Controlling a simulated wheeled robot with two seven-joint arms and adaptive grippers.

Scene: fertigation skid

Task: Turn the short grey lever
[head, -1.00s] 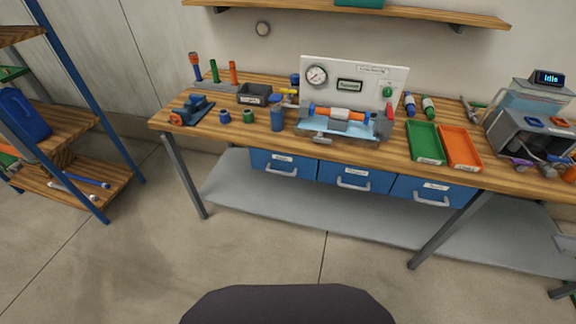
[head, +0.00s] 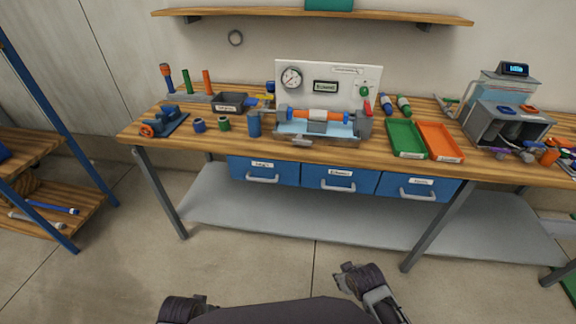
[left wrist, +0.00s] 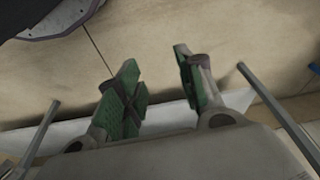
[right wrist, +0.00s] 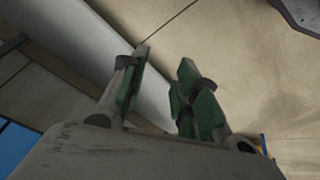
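A small grey lever-like piece (head: 302,142) sticks out at the front edge of the bench rig (head: 345,139). It is small here, and I cannot be sure that it is the short grey lever. The rig has a white back panel (head: 369,78) with a gauge and a green knob, and an orange and blue pipe (head: 318,115) across it. My right gripper (head: 349,267) is at the bottom of the head view, far from the rig; the right wrist view shows it open and empty (right wrist: 164,62). My left gripper (head: 184,304) is at the bottom left; it is open and empty in the left wrist view (left wrist: 155,65).
The wooden bench (head: 230,146) carries a green tray (head: 406,138), an orange tray (head: 440,141), a dark bin (head: 231,103) and a blue clamp (head: 167,118). Blue drawers (head: 340,180) hang under it. A shelf rack (head: 55,187) stands left. The floor (head: 250,265) before the bench is clear.

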